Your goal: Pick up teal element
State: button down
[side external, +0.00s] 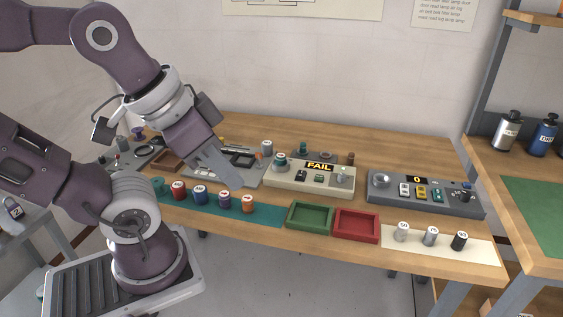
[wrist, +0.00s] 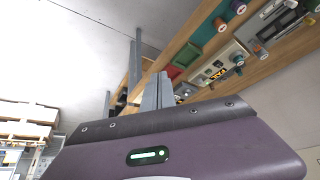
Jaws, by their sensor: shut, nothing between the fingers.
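A teal element (side external: 158,186) stands at the left end of a row of coloured cylinders on a teal mat (side external: 265,213), partly behind my arm. Other teal round pieces sit on the FAIL tester (side external: 312,177) and behind it (side external: 303,148). My gripper (side external: 226,182) points down and right, above the area behind the row, to the right of the left-end teal element and apart from it. Its fingers are together and empty. In the wrist view the shut fingers (wrist: 158,92) show at the middle; I cannot make out the left-end teal element there.
Red (side external: 179,191), blue (side external: 200,194), purple (side external: 224,200) and orange (side external: 248,204) cylinders stand in the row. A green tray (side external: 290,222) and a red tray (side external: 356,239) lie to the right. A grey counter box (side external: 465,204) and several labelled cylinders stand farther right.

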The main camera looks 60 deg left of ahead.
aim_at(283, 158)
jog(key=c, duration=1)
grip_release()
jog(key=w+a+f+m+g+y, duration=0.1)
jog(key=w+a+f+m+y, duration=0.3)
jog(key=w+a+f+m, duration=0.2)
jog(key=w+a+f+m+g+y, duration=0.1)
jog(key=w+a+f+m+y, duration=0.4)
jog(key=w+a+f, duration=0.4)
jog(key=w+a+f+m+g+y, duration=0.2)
jog(key=w+a+f+m+y, duration=0.2)
jog(key=w+a+f+m, duration=0.3)
jog(key=shift+w+a+f+m+y, duration=0.1)
jog(key=shift+w+a+m, duration=0.1)
jog(key=shift+w+a, duration=0.75)
jog(key=shift+w+a+f+m+y, duration=0.15)
jog(key=shift+w+a, duration=0.35)
jog(key=shift+a, duration=0.85)
jog(key=shift+w+a+r+m+y, duration=0.1)
jog(key=shift+w+a+m, duration=0.15)
jog(key=shift+w+a, duration=0.7)
